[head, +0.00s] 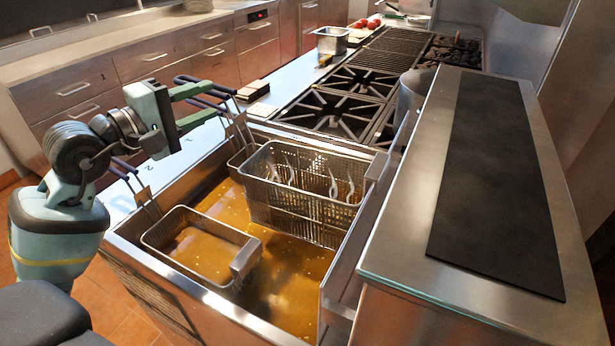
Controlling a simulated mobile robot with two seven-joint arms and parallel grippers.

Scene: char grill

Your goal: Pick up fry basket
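My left gripper (215,99) is at the dark handles (207,88) on the left side of the fryer. Its two green fingers stand apart, with handle bars near and between them; I cannot tell whether they grip. The far wire fry basket (300,205) holds several pale, slender pieces. It sits higher than the near basket, with its lower part close to the oil. The near fry basket (186,214) sits low in the brown oil, and its handle (122,168) sticks up at the left. My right gripper is not in view.
The fryer's metal rim (200,297) surrounds the oil. A steel unit with a dark top panel (500,190) stands high on the right. Burner grates (345,105) and a small steel container (332,40) lie beyond. Drawers (150,60) line the back left.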

